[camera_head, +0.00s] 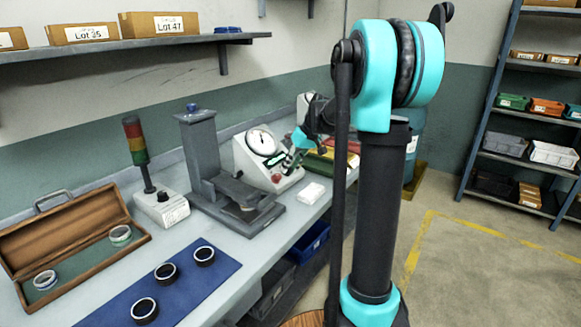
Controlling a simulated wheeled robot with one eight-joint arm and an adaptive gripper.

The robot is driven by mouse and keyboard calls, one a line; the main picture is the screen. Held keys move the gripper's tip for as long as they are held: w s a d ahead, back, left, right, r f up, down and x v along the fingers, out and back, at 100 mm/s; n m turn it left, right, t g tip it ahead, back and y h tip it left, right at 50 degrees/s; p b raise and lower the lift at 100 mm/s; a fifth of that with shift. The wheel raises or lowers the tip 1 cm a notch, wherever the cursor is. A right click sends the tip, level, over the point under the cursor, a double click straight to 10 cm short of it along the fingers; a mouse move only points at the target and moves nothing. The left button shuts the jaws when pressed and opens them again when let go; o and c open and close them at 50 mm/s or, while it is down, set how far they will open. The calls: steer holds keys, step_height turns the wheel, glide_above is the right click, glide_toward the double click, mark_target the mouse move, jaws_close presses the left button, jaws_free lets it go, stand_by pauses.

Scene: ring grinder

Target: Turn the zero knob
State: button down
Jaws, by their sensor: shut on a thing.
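The gauge unit (242,160) is a white sloped box with a round dial (262,142) and a small green display. It stands on the grey bench at the back, right of the grey column stand. A red round part (277,178) shows low on its front. My gripper (287,168) reaches in from the right to the unit's front face, beside the display. It is shut on the zero knob, which its fingers mostly hide. How far the knob is turned cannot be told.
A grey column stand (200,150) and a signal light (137,150) are left of the gauge. A white block (312,193) lies below my gripper. Black rings lie on a blue mat (205,285). An open wooden case (85,220) is at far left.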

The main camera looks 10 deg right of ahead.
steer(key=shift+m+y, duration=0.3)
steer(key=shift+m, duration=0.8)
steer(key=c, duration=1.3)
jaws_free()
steer(key=shift+d, duration=0.1)
steer(key=v, duration=1.2)
steer(key=shift+w, duration=0.1)
